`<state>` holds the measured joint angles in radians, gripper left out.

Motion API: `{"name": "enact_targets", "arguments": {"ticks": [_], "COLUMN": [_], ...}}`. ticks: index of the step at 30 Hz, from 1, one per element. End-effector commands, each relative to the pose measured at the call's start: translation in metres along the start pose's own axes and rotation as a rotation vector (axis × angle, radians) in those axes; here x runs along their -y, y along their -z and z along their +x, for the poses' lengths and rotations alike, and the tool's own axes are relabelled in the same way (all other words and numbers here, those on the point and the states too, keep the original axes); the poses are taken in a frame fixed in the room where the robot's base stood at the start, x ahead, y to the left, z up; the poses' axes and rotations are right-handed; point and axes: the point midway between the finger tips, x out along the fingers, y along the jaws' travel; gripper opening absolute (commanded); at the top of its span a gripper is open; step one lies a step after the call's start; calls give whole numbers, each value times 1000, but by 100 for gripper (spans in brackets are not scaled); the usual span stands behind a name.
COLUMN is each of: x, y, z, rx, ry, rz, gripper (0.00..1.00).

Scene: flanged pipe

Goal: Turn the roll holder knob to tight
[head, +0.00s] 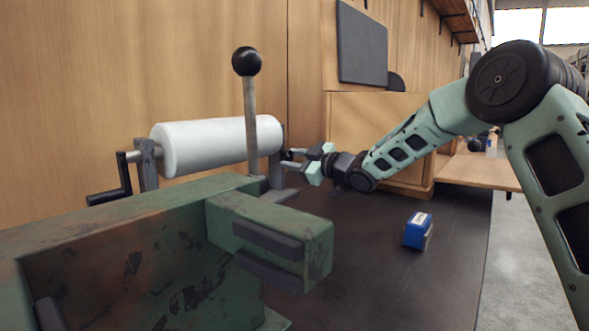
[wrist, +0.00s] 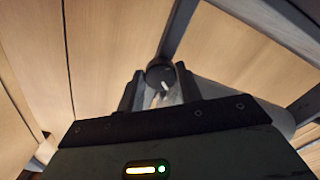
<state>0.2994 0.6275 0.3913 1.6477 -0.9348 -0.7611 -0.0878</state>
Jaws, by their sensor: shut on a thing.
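The roll holder carries a white roll (head: 215,146) between two grey uprights, with a black crank (head: 112,185) at its left end. The roll also shows at the right in the wrist view (wrist: 235,97). The knob (wrist: 160,75) is dark and round with a pale pointer line, at the holder's right end. My gripper (head: 288,160) reaches it from the right, fingers pointing left. In the wrist view my gripper's two fingers (wrist: 158,88) stand on either side of the knob, shut on it. Any tight marking is not visible.
A green machine (head: 270,232) with a black-balled lever (head: 249,100) stands in front of the roll holder. A blue box (head: 417,230) lies on the dark bench top (head: 375,275). The bench between box and holder is clear. A wooden wall rises behind.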

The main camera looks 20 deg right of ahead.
Motion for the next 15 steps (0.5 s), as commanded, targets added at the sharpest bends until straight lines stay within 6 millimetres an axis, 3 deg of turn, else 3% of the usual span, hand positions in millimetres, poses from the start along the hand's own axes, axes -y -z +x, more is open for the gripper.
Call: {"name": "enact_targets", "arguments": {"ticks": [15], "x": [1], "y": [-3], "z": [0], "rx": [1], "ry": [1], "rz": [-472], "gripper": [12]}}
